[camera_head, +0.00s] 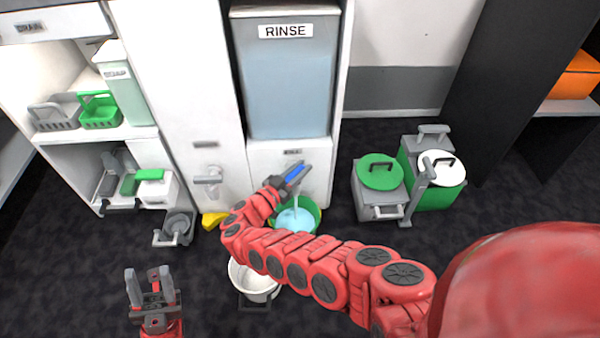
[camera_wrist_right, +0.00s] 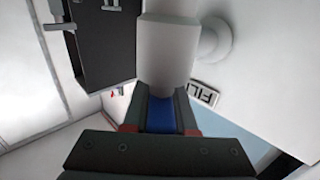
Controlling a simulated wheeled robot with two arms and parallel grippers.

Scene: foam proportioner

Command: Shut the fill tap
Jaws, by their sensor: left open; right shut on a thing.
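The fill tap sits low on the white cabinet below the RINSE tank (camera_head: 288,75). Its blue handle (camera_head: 295,173) is between the fingers of my right gripper (camera_head: 290,178), which is shut on it. In the right wrist view the blue handle (camera_wrist_right: 160,115) lies between the fingers under the pale tap body (camera_wrist_right: 165,50), beside a FILL label (camera_wrist_right: 203,94). A pale stream (camera_head: 296,202) runs down into a green bucket (camera_head: 314,212) holding light-blue liquid (camera_head: 294,219). My left gripper (camera_head: 150,282) is open and empty at the lower left, away from the tap.
A white bucket (camera_head: 253,282) stands in front, partly behind my right arm. A grey tap (camera_head: 207,180) is on the cabinet to the left, above a yellow object (camera_head: 213,220).

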